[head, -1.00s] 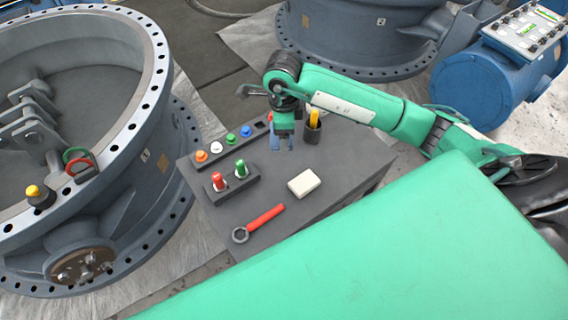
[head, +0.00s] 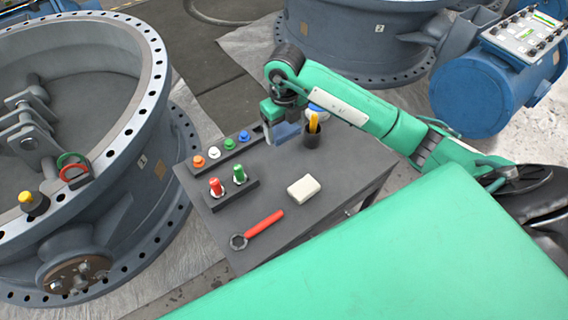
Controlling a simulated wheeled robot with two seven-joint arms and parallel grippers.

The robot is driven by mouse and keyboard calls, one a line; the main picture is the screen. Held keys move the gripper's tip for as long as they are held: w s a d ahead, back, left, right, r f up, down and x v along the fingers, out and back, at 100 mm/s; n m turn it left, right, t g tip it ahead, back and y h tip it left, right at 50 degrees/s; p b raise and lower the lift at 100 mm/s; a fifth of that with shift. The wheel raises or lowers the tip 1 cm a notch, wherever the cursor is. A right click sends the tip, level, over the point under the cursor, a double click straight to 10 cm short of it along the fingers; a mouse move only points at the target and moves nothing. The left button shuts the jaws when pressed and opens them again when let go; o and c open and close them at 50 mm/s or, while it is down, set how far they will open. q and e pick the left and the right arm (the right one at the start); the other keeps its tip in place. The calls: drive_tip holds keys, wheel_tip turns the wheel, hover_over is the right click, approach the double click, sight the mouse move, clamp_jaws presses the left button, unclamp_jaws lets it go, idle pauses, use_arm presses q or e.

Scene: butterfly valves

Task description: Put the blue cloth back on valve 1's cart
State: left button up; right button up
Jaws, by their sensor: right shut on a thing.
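My right gripper (head: 277,138) hangs from my green arm over the far part of a dark grey cart top (head: 262,187). A dark cup (head: 312,136) with a yellow item stands just right of the cloth. My left gripper is not in view.
The cart also carries a strip of coloured knobs (head: 214,153), a holder with red and green bottles (head: 227,192), a white block (head: 303,188) and a red-handled wrench (head: 262,225). A large flanged valve (head: 130,170) stands close on the left. The cart's middle is clear.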

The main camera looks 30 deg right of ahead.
hover_over(285, 169)
wheel_tip(285, 169, down, 12)
drive_tip(key=shift+r, duration=0.2)
drive_tip(key=shift+f+p, duration=0.3)
drive_tip(key=shift+f, duration=0.2)
wheel_tip(285, 169, down, 3)
drive_tip(key=shift+f, duration=0.2)
drive_tip(key=shift+w+f, duration=0.1)
drive_tip(key=shift+f, duration=0.05)
drive_tip(key=o, duration=1)
drive_tip(key=shift+f, duration=0.1)
drive_tip(key=shift+c, duration=0.2)
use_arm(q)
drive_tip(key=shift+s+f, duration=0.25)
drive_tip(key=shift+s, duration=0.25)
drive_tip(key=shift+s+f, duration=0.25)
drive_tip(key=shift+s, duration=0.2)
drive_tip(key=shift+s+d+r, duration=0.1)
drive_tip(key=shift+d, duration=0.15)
